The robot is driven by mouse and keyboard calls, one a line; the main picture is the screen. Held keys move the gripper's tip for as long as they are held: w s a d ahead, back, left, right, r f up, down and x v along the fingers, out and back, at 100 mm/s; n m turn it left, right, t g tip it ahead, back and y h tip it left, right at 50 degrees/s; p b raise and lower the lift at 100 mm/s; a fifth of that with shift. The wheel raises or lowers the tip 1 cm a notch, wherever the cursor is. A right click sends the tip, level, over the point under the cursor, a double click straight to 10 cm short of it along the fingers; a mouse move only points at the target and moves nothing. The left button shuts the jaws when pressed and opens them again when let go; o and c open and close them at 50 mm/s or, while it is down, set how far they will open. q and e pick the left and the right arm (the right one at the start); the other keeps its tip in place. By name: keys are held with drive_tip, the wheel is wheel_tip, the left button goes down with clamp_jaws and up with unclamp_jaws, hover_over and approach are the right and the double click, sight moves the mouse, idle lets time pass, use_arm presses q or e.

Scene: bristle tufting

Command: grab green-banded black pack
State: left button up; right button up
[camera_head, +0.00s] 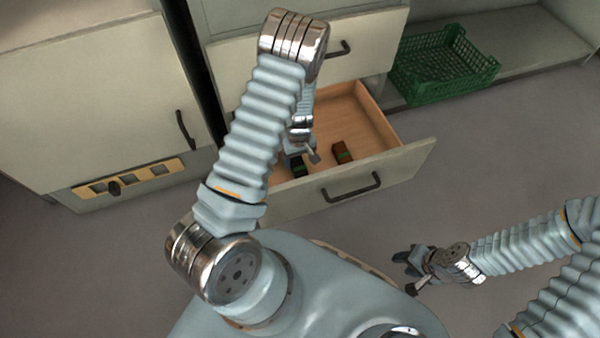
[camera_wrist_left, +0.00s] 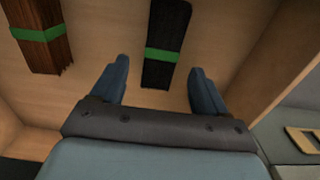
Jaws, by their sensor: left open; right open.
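The green-banded black pack (camera_wrist_left: 166,42) lies on the drawer floor in the left wrist view, its near end between the two fingertips of my left gripper (camera_wrist_left: 160,75). The gripper is open, with a gap on each side of the pack. In the head view the black pack (camera_head: 298,167) is partly hidden by my left gripper (camera_head: 303,156), which reaches down into the open drawer. My right gripper (camera_head: 413,271) is open and empty, low at the right and away from the drawer.
A brown pack with a green band (camera_head: 342,152) lies in the same drawer, left of the black one in the left wrist view (camera_wrist_left: 40,35). The drawer's front panel (camera_head: 410,165) and side walls surround both. A green crate (camera_head: 440,65) stands on a shelf at the back right.

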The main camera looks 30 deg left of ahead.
sight(300, 168)
use_arm(q)
drive_tip(key=f, duration=0.2)
drive_tip(key=f+b, duration=0.1)
drive_tip(key=f, duration=0.2)
drive_tip(key=shift+s+d+f, duration=0.35)
drive_tip(key=shift+s, duration=0.05)
drive_tip(key=shift+r, duration=0.1)
drive_tip(key=c, duration=1.1)
